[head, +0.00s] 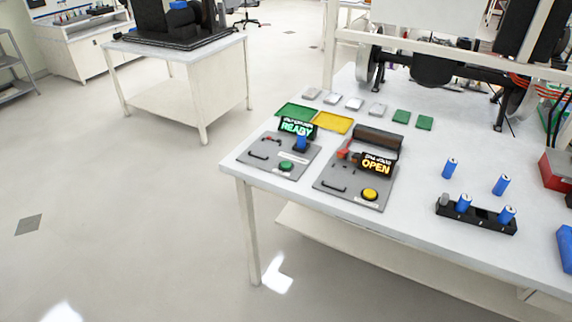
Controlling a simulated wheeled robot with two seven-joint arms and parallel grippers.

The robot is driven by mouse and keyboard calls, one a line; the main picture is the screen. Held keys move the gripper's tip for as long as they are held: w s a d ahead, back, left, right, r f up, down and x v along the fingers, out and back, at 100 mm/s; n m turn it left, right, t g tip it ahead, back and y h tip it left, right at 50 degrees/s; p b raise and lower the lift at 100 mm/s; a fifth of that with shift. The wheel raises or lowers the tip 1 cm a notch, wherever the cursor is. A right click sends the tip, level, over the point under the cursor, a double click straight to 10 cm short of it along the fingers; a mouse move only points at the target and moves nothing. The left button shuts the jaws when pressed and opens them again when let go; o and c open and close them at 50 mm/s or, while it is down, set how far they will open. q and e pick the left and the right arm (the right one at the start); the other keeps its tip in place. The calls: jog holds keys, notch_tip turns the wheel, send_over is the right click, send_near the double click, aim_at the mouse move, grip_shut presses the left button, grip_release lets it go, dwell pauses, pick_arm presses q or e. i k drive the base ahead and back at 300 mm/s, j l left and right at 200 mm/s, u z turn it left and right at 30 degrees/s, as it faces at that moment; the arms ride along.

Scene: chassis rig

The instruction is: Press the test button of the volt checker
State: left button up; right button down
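Neither of my grippers is in view. A grey panel (258,159) at the left end of the white table looks like the volt checker. Its display (296,128) reads "READY" in green.
A second grey panel (335,172) stands to the right, with an "OPEN" display (376,165) and yellow button (370,194). A black holder (476,217) with cells, loose blue cells (450,168), green tray (292,110) and yellow tray (333,122) share the white table (420,215).

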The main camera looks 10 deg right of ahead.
aim_at(284, 164)
jog(key=i+j+z, duration=0.2)
jog(key=j, duration=0.45)
jog(key=i+j+z, duration=0.2)
jog(key=j, duration=0.45)
jog(key=j+z, duration=0.2)
jog(key=j, duration=0.45)
